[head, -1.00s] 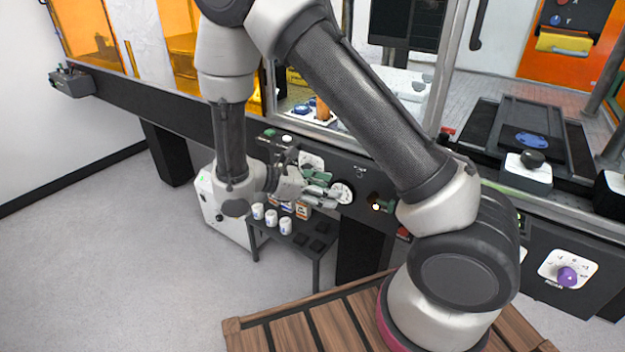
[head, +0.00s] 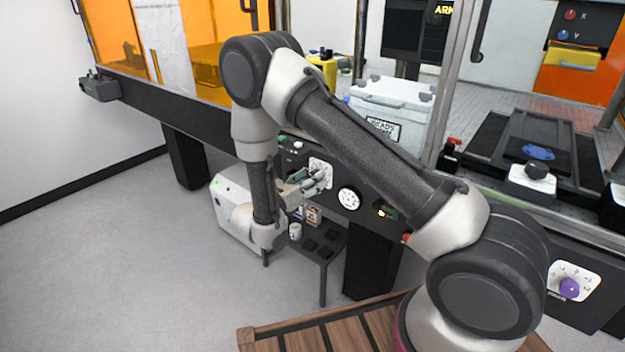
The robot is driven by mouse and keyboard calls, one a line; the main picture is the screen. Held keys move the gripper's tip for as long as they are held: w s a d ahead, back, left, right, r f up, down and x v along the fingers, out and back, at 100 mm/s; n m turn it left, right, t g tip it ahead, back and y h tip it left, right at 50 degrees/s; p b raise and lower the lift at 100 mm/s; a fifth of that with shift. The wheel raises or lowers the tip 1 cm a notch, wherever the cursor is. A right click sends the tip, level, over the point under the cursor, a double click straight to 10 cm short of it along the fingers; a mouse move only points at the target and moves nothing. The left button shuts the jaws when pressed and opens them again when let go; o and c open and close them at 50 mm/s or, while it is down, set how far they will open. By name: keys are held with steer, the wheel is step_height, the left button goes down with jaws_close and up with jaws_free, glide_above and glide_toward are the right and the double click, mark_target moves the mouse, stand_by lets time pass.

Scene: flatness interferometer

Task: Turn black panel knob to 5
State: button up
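My gripper (head: 318,181) is at the dark front panel (head: 375,192), with its fingertips in front of a white square dial plate (head: 320,166). The fingers cover much of this plate. A black knob on it is not clearly visible, and I cannot read its setting. I cannot tell whether the fingers touch anything or how far apart they are. A round white dial (head: 349,198) with dark markings sits just right of the gripper on the same panel.
A purple knob (head: 570,288) on a white plate is at the far right. A black-topped white block (head: 532,178) stands on the bench. Below the panel is a small dark table (head: 325,252) beside a white cabinet (head: 228,232). Floor at left is clear.

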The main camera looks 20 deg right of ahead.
steer(key=shift+w+d, duration=0.35)
steer(key=shift+d, duration=0.1)
steer(key=c, duration=1)
steer(key=shift+c, duration=0.2)
steer(key=shift+m, duration=0.3)
steer(key=shift+m, duration=12.6)
steer(key=shift+f, duration=0.1)
steer(key=shift+s, duration=0.1)
